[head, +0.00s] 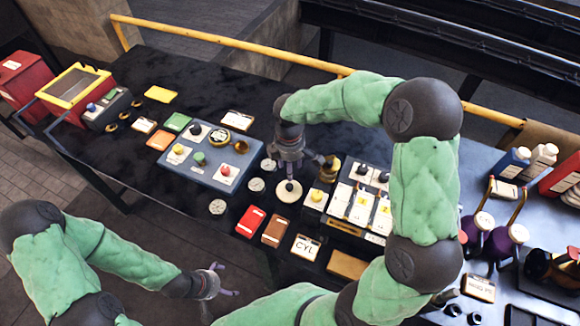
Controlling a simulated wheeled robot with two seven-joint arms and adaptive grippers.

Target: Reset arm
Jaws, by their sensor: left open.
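My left gripper (226,280) is open and empty. It hangs in front of the table's near edge, over the floor, at the lower middle. My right arm, in green padding with dark joints, arches over the right part of the table. My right gripper (305,168) points down over the table's middle. It is just behind a black knob on a round cream base (288,195) and left of a brass fitting (330,170). Its fingers are dark and partly hidden, so I cannot tell whether they are open or shut, or whether they touch anything.
A blue-grey panel (208,179) with coloured knobs lies left of my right gripper. Red (250,222) and brown (276,229) blocks and a CYL card (305,248) line the near edge. A yellow rail (230,42) runs behind. Bottles (512,162) stand at right.

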